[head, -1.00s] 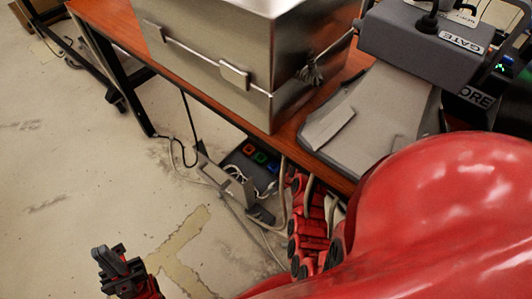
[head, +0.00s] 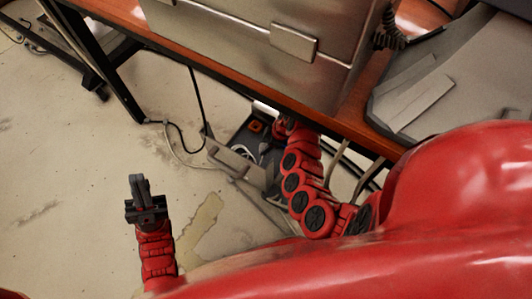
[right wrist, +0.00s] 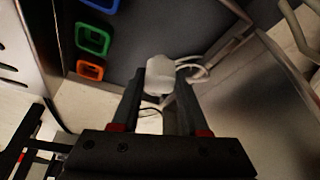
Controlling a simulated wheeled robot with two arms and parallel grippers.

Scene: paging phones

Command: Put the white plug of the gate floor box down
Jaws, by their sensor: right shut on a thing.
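My right gripper (right wrist: 158,112) is shut on the white plug (right wrist: 160,76), held between its fingertips. In the right wrist view the plug appears in front of the dark grey floor box (right wrist: 140,32); I cannot tell whether they touch. The box has blue, green (right wrist: 93,38) and orange (right wrist: 90,69) square sockets along its left side. In the head view the floor box (head: 237,143) is under the table, partly hidden by the table edge and my right arm. My left gripper (head: 140,184) is above bare floor to the left, its fingers together and empty.
The wooden table (head: 215,70) carries a metal case (head: 240,40) and overhangs the floor box. Loose cables (head: 185,155) lie around the box, and pale cables show by the plug. The floor at left (head: 60,180) is clear.

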